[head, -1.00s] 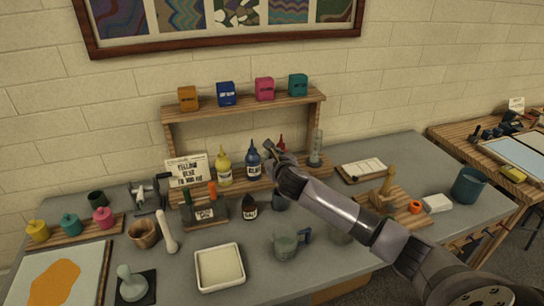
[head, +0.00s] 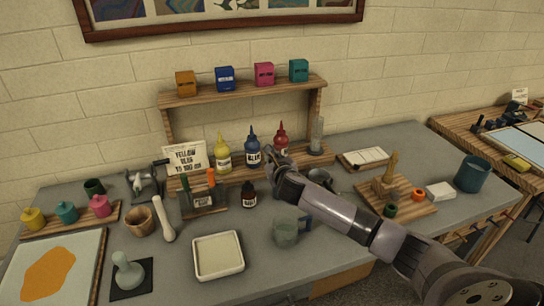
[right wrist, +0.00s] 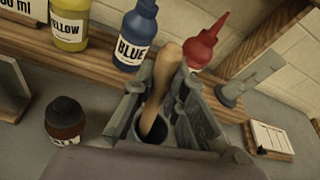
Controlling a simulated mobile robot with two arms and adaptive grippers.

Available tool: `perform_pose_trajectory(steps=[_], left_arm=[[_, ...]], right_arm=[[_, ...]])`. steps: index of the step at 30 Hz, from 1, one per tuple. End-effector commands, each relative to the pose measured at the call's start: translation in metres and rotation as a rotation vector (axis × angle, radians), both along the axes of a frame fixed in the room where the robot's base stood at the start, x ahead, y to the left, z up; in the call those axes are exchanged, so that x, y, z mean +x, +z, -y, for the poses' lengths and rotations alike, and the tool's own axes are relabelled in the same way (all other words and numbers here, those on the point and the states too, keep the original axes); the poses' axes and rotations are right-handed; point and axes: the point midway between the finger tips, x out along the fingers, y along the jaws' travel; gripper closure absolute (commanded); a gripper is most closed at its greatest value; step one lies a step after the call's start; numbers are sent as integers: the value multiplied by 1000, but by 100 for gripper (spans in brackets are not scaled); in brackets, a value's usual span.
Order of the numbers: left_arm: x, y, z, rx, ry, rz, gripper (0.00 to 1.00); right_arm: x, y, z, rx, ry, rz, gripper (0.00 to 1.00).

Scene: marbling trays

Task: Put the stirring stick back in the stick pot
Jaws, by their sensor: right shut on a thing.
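My right gripper (right wrist: 165,115) is shut on the stirring stick (right wrist: 168,65), a pale wooden rod that stands tilted between the fingers in the right wrist view. A dark round opening (right wrist: 234,136) shows below and beside the fingers; it may be the stick pot's mouth, but the fingers hide much of it. I cannot tell whether the stick's lower end is inside it. In the head view my right gripper (head: 271,157) is in front of the shelf, between the blue bottle (head: 253,150) and red bottle (head: 281,141). My left gripper is not in view.
The yellow bottle (head: 223,155) stands left of the blue one. A small dark bottle (head: 249,197) is in front of the shelf, left of my arm. A grey-green jug (head: 286,232) and a white tray (head: 218,272) are nearer. A wooden board (head: 415,205) lies to the right.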

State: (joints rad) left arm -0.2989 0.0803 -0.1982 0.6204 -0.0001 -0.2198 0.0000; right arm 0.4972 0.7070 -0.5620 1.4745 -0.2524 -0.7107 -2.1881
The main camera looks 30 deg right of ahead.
Motion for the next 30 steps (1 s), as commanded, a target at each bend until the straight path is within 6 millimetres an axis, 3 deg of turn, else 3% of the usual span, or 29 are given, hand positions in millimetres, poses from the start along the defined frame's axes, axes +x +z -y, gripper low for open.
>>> perform_pose_trajectory(steps=[13,14,24,30], left_arm=[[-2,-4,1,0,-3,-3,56],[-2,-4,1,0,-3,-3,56],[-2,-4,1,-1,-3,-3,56],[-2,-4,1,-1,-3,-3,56]], right_arm=[[0,-7,0,0,0,0,100],[0,-7,0,0,0,0,87],[0,-7,0,0,0,0,64],[0,-7,0,0,0,0,64]])
